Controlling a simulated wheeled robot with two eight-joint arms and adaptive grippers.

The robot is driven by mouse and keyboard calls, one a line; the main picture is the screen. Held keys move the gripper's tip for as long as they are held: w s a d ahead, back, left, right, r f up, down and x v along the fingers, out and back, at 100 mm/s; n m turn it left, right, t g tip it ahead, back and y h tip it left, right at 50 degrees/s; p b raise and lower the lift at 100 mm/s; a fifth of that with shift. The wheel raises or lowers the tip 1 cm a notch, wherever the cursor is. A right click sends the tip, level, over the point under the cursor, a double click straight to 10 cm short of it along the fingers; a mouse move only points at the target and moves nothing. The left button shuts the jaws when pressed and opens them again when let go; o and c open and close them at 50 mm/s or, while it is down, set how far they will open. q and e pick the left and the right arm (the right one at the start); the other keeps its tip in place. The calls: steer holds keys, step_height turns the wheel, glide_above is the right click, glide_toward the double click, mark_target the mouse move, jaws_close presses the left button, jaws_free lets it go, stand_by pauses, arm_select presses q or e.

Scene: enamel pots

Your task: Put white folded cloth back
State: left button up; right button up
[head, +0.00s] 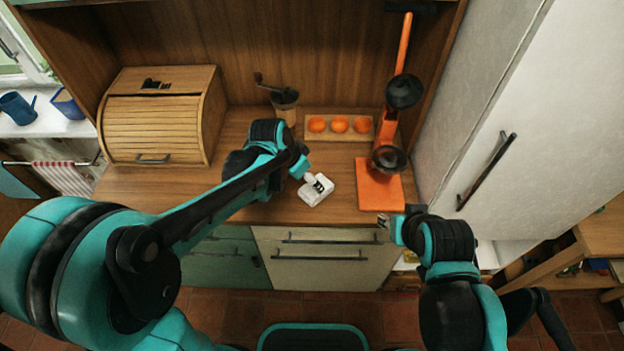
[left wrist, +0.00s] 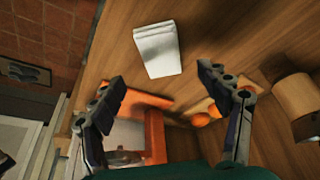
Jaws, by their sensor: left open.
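The white folded cloth (head: 314,197) lies on the wooden counter, left of the orange juicer. It shows whole in the left wrist view (left wrist: 158,48), flat on the wood. My left gripper (head: 318,184) is over the cloth in the head view and hides part of it. In the left wrist view its two fingers (left wrist: 160,76) are spread wide with nothing between them, and the cloth lies beyond the fingertips. My right gripper (head: 384,220) is at the counter's front edge, by the orange base; its fingers are too small to read.
The orange juicer (head: 380,190) stands right of the cloth. A tray with oranges (head: 339,124) and a grinder (head: 285,103) stand behind. A wooden bread box (head: 160,115) is at left. A tall white cabinet (head: 480,110) bounds the right. The counter between bread box and cloth looks clear.

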arm_select(q)
steer(key=shift+p+v, duration=0.35)
steer(key=shift+v, duration=1.5)
steer(key=s+a+r+n+t+y, duration=0.3)
steer(key=s+a+n, duration=0.6)
steer(key=s+a, duration=0.5)
steer(key=shift+s+r+t, duration=0.5)
steer(key=shift+s+r, duration=0.15)
steer(key=shift+r, duration=0.2)
steer(key=shift+f+b, duration=0.55)
